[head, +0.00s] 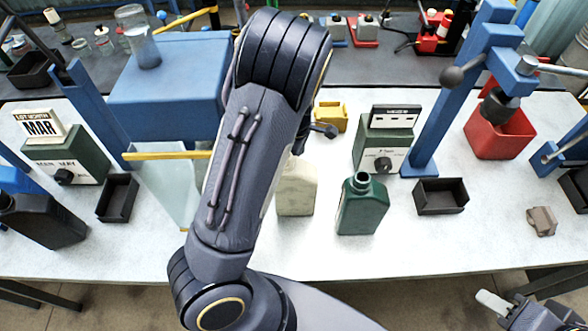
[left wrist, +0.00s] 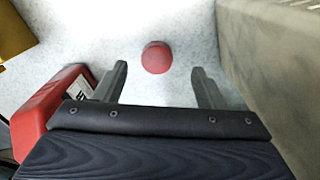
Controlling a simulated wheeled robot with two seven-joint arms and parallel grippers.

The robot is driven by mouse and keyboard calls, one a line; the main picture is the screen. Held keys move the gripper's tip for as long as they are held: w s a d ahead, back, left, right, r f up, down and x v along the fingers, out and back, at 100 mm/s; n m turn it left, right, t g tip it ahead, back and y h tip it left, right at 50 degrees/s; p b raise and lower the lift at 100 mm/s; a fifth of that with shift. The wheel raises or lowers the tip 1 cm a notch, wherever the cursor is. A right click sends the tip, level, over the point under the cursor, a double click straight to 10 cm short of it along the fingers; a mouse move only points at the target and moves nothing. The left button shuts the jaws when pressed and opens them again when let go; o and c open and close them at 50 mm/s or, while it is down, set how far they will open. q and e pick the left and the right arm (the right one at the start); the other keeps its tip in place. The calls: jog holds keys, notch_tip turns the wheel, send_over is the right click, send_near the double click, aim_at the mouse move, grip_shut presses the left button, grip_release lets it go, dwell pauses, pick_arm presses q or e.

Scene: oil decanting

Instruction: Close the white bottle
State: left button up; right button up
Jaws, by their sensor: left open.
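The white bottle (head: 297,190) stands upright on the table in the head view, with its left side and top hidden behind my left arm. A large off-white wall, seemingly the bottle's side, fills the right edge of the left wrist view (left wrist: 275,60). A round red cap (left wrist: 156,57) lies on the table in that view. My left gripper (left wrist: 160,80) is open, with the cap beyond and between its fingertips and nothing held. Its fingers are hidden in the head view. My right gripper (head: 492,303) is at the lower right, off the table's front edge; its jaw gap is unclear.
A green open-necked bottle (head: 363,205) stands right of the white one. A red container (left wrist: 55,105) lies close to my left gripper's left side. Black trays (head: 441,195), a red bin (head: 500,132) and blue stands (head: 455,90) occupy the right. Clear table lies in front.

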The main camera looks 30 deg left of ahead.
pick_arm(q)
jog(key=shift+f, duration=0.1)
jog(key=f, duration=0.2)
jog(key=f+p, duration=0.1)
jog(key=f, duration=0.2)
jog(key=shift+w+a, duration=0.2)
jog(key=c, duration=1)
notch_tip(320, 180, up, 10)
jog(key=shift+b, duration=0.3)
